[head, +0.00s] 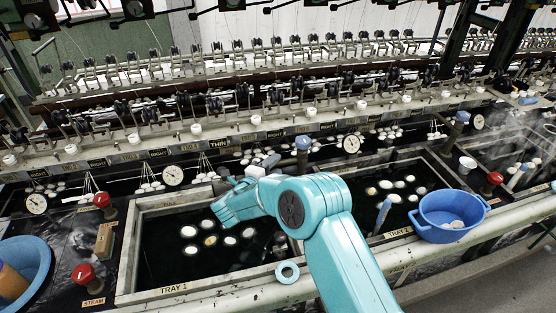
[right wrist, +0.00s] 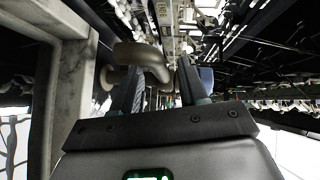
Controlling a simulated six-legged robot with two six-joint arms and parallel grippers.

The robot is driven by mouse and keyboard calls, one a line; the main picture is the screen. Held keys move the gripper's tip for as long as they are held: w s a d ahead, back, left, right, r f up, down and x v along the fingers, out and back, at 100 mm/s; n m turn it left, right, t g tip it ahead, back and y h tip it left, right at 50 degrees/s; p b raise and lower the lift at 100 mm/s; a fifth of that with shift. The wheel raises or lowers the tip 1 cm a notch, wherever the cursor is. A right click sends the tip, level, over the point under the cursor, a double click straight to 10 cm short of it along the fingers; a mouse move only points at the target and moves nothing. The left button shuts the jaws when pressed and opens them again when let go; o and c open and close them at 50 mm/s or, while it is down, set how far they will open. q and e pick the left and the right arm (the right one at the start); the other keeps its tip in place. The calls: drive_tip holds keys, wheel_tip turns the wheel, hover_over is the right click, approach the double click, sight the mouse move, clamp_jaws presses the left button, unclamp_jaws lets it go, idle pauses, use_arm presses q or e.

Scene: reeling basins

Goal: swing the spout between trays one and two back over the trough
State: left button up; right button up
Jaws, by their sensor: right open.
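In the head view a blue knob (head: 303,143) stands at the back between the trays, and the spout itself is mostly hidden by my arm. Tray two (head: 402,232) is at the right. My left gripper is out of view.
Pale cocoons float in both trays. Red valve knobs (head: 102,200) stand at left. A row of dials and reeling frames runs behind.

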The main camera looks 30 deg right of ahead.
drive_tip(key=shift+x, duration=1.3)
clamp_jaws()
drive_tip(key=shift+f, duration=0.1)
